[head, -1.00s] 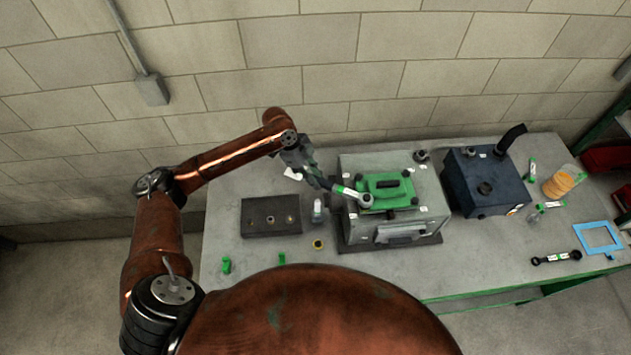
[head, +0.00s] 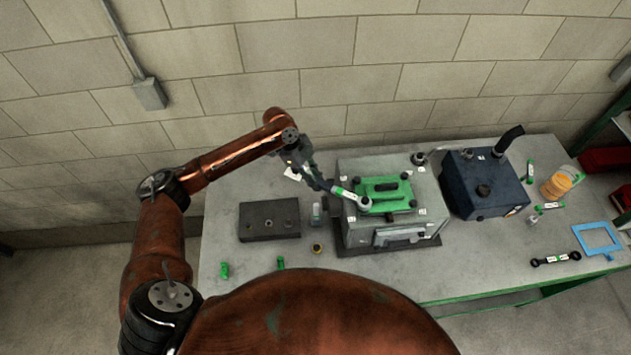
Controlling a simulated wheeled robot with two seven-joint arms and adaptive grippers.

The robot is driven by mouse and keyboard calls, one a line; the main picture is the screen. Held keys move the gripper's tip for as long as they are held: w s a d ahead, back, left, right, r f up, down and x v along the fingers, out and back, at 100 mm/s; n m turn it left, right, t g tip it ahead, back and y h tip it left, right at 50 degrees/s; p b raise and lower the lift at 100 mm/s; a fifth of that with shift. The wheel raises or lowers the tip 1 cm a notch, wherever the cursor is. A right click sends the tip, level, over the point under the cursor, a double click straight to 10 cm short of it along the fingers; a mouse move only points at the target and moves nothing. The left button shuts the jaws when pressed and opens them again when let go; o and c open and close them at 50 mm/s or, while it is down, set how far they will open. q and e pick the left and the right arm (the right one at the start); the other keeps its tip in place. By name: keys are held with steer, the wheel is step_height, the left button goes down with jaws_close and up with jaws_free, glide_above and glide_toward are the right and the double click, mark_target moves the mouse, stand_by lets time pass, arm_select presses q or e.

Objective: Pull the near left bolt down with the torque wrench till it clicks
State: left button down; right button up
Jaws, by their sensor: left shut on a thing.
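My left gripper (head: 318,180) is shut on the torque wrench (head: 346,194), which has a white and green band on its shaft. The wrench's round head (head: 364,203) sits over the near left corner of the green cover (head: 385,189) on the grey engine block (head: 430,194). The near left bolt is hidden under the wrench head. Other bolts show at the cover's corners, such as the near right one (head: 412,203). My right gripper is not in view.
A dark block with holes (head: 255,231) and a small clear bottle (head: 317,211) stand left of the engine. A dark blue tank (head: 484,203) stands to its right. A black tool (head: 556,259) and a blue frame (head: 588,247) lie farther right. The bench front holds small green parts (head: 224,270).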

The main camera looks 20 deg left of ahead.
arm_select(q)
steer(key=shift+w+r+m, duration=0.15)
steer(key=shift+w+m, duration=0.15)
steer(key=shift+w, duration=0.35)
steer(key=shift+w+d, duration=0.1)
steer(key=shift+w+d+b, duration=0.1)
steer(key=shift+w+b, duration=0.2)
steer(key=shift+b, duration=0.15)
steer(key=shift+w+m, duration=0.15)
steer(key=shift+m, duration=0.15)
steer(key=shift+w+d+g+b, duration=0.15)
steer(key=shift+w+g+b, duration=0.15)
steer(key=shift+b, duration=0.05)
